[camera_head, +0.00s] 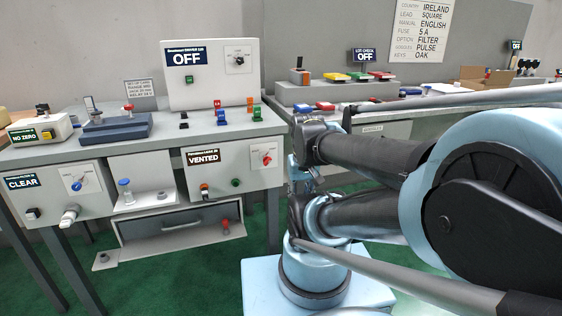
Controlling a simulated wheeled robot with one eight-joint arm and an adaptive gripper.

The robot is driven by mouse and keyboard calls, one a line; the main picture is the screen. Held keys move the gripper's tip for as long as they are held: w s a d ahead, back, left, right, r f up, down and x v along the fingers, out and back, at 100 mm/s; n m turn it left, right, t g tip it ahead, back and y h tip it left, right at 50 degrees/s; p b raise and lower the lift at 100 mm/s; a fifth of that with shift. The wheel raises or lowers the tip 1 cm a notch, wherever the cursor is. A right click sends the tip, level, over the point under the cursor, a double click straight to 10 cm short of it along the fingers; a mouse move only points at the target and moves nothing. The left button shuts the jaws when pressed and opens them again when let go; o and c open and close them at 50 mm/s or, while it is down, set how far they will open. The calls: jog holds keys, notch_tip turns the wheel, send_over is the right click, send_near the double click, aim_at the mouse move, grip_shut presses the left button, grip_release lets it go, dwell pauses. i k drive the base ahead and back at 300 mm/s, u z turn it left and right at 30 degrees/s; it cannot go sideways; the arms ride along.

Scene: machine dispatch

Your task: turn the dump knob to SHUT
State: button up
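Several knobs show on the machine fronts, and their small lettering is too small to read, so I cannot tell for sure which is the dump knob. A red knob (267,160) sits on the right of the grey panel whose display reads VENTED (203,157). A blue knob (77,185) sits on the left panel whose display reads CLEAR (22,182). A dark knob (239,60) is on the upright box whose display reads OFF (187,58). My arm fills the right side, folded and apart from these knobs. My gripper's fingers cannot be made out.
An open grey drawer (180,240) juts out below the left bench. A shelf with a blue-topped plunger (125,190) stands between the panels. Green floor shows below.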

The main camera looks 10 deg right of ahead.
aim_at(266, 160)
jog(key=z, duration=0.8)
jog(key=k, duration=2.35)
jog(key=u, duration=0.5)
jog(key=i, duration=1)
